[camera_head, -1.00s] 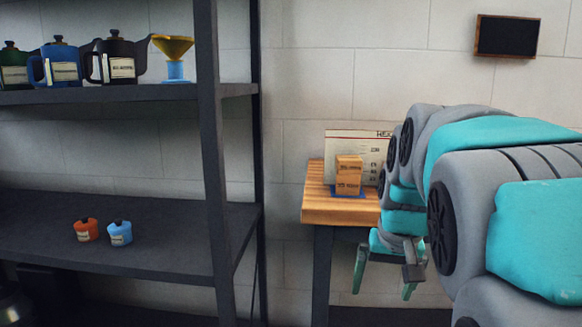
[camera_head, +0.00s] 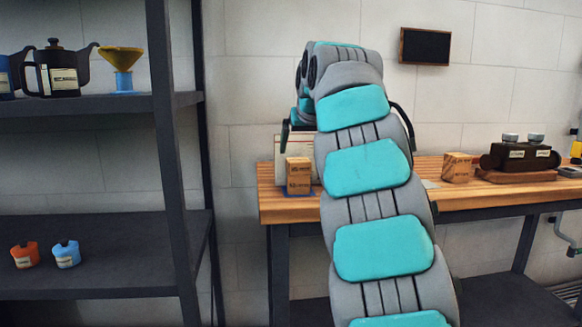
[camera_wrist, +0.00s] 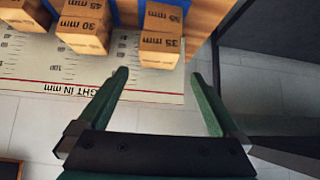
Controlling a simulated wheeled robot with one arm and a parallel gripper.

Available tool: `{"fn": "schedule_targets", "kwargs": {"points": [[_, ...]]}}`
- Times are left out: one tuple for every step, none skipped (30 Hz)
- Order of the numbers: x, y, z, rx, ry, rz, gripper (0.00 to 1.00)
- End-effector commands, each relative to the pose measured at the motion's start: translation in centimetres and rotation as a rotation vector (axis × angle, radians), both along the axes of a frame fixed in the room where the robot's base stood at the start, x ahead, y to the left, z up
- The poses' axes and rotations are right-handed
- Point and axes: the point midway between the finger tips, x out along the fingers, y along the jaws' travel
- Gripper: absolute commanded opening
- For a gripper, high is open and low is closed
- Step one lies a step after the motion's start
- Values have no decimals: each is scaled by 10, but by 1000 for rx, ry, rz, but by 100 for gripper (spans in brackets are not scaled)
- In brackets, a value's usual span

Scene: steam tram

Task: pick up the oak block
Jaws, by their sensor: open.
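Light wooden blocks with black size labels show in the wrist view; I cannot tell which is the oak block. In the head view a stack of wooden blocks (camera_head: 299,176) stands at the bench's left end. My gripper (camera_wrist: 160,77) is open and empty, its green fingers pointing toward the 35 mm block and apart from it. In the head view my arm mostly hides it.
A height chart (camera_wrist: 40,75) stands behind the blocks. The wooden bench (camera_head: 285,208) carries another block (camera_head: 457,167) and a dark device (camera_head: 520,157) farther right. A dark shelf rack (camera_head: 170,160) stands close on the left, holding pots and small jars.

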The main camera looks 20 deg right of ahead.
Motion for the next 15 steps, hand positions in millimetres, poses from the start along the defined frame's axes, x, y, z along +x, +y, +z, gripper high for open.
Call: {"fn": "schedule_targets", "kwargs": {"points": [[3,-2,-2,-1,0,-1,100],[5,-2,-4,-1,0,-1,100],[7,-3,-7,-2,-1,0,100],[10,-3,-9,-2,-1,-1,100],[12,-3,-12,-3,1,0,100],[15,-4,-15,-2,1,1,100],[16,-4,-17,-2,1,1,100],[18,-4,-18,-2,1,1,100],[19,-5,-20,0,2,1,100],[20,-6,-21,-1,2,0,100],[21,-6,-22,0,2,-1,100],[24,-8,-25,-1,3,-1,100],[26,-9,-28,0,3,-2,100],[29,-10,-31,0,3,-2,100],[34,-11,-35,0,3,-2,100]]}}
